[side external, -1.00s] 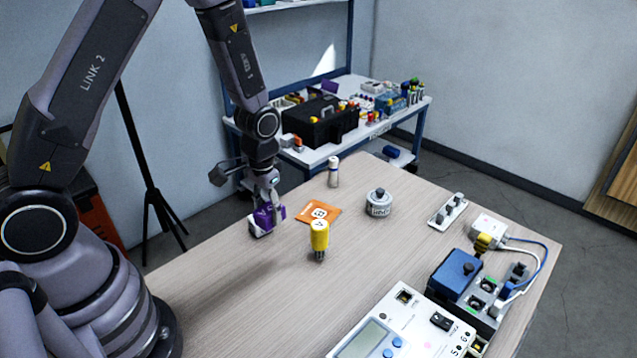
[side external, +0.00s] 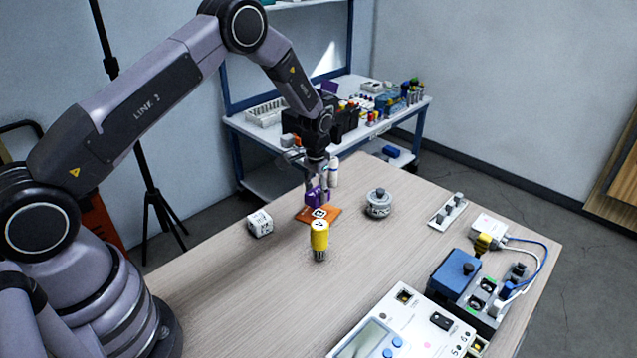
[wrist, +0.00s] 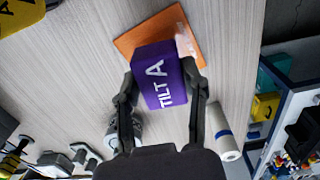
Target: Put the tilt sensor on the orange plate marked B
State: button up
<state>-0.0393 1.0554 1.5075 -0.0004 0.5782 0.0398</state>
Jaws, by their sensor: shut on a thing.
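The tilt sensor, a purple box (side external: 313,197) lettered "TILT A", is held between the fingers of my gripper (side external: 318,188). In the wrist view my gripper (wrist: 160,79) has one finger on each side of the purple box (wrist: 158,66). The orange plate (side external: 332,213) lies flat on the table directly beneath the box. In the wrist view the box covers much of the orange plate (wrist: 128,41), and part of a white mark shows beside it. I cannot tell whether the box touches the plate.
A yellow sensor (side external: 320,236) stands just in front of the plate. A white cube (side external: 260,223) sits to the left. The table's left front is clear.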

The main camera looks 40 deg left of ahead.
aim_at(317, 204)
jog(key=shift+w+f, duration=0.25)
jog(key=shift+f, duration=1.55)
jog(key=shift+f, duration=0.2)
jog(key=o, duration=1.2)
